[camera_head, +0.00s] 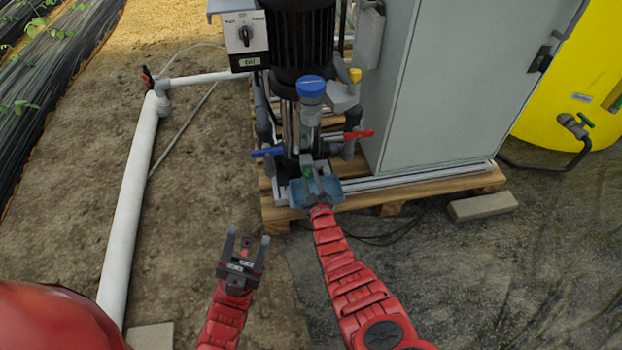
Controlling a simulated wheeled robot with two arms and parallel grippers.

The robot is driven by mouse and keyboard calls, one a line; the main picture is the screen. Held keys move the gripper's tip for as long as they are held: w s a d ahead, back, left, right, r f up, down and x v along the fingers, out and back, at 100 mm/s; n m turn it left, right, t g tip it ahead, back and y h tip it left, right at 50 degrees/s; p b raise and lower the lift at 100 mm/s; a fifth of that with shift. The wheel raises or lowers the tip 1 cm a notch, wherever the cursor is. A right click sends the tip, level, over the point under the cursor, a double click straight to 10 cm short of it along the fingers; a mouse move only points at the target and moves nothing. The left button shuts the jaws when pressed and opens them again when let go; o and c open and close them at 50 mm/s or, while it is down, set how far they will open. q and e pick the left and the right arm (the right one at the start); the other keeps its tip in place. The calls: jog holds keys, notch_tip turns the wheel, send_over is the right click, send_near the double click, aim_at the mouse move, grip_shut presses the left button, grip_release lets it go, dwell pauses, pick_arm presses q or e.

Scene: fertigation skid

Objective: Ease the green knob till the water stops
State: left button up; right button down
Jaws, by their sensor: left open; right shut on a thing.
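The green knob (308,173) shows as a small patch low on the front of the pump skid, mostly hidden by my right gripper (309,180). My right gripper is shut on the green knob, its red arm reaching up from the lower right. My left gripper (247,245) is open and empty above the bare soil, to the left of and nearer than the skid. I cannot make out any running water.
A blue lever (267,152) and a red lever (358,134) flank the blue-capped filter (310,88). A grey cabinet (450,80) stands right on the wooden pallet (470,180). A white pipe (136,190) runs along the left.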

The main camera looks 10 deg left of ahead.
jog(key=n, duration=0.4)
jog(key=shift+a, duration=0.1)
jog(key=shift+n+h+b, duration=0.3)
jog(key=shift+n, duration=2.1)
jog(key=shift+c, duration=2.3)
grip_release()
